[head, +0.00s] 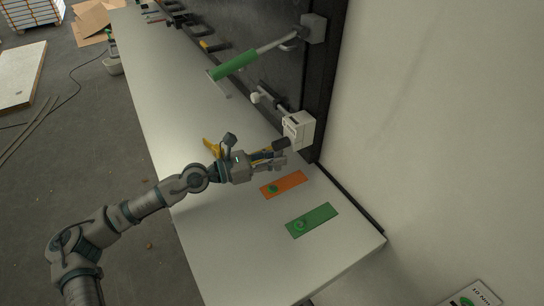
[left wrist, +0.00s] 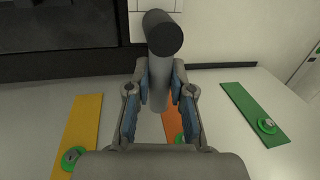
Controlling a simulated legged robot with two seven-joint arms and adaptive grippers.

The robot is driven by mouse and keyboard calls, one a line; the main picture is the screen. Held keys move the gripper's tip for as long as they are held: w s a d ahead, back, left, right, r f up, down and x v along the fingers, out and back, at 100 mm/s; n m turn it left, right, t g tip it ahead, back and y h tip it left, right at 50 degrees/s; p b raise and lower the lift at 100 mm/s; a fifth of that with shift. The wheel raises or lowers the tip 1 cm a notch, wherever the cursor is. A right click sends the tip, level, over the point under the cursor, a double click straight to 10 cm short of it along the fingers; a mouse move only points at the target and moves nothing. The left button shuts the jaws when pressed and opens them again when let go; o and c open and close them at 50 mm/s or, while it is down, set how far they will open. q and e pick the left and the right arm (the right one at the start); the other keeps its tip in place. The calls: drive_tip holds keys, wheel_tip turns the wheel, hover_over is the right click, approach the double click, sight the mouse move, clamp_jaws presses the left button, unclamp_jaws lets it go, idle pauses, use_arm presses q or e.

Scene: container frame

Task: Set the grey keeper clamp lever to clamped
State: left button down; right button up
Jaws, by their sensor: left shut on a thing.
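The grey keeper clamp lever shows in the left wrist view as a grey rod with a black round end (left wrist: 165,35). In the head view its dark end (head: 281,144) sticks out beside a white box (head: 299,128) on the dark frame. My left gripper (head: 272,159) is at the lever, just above the table. In the left wrist view its two fingers (left wrist: 161,88) lie on either side of the grey rod, shut on it. The lever's pivot is hidden. My right gripper is in neither view.
A lever with a green grip (head: 235,65) and a white-tipped lever (head: 265,97) stick out from the dark panel further back. Yellow, orange (head: 292,182) and green (head: 312,220) plates lie on the white table (head: 180,110). A pale wall bounds the right.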

use_arm(q)
drive_tip(key=n+p, duration=0.1)
drive_tip(key=r+n+p, duration=0.1)
drive_tip(key=n+p, duration=0.1)
drive_tip(key=shift+s+d+r+h, duration=0.1)
drive_tip(key=shift+s+d+h, duration=0.2)
drive_tip(key=shift+s+d, duration=0.1)
drive_tip(key=n+p, duration=0.2)
drive_tip(key=n+t+p, duration=0.1)
drive_tip(key=shift+s+d+r, duration=0.15)
drive_tip(key=shift+s+d, duration=0.15)
drive_tip(key=shift+n+p, duration=0.55)
drive_tip(key=shift+n, duration=0.05)
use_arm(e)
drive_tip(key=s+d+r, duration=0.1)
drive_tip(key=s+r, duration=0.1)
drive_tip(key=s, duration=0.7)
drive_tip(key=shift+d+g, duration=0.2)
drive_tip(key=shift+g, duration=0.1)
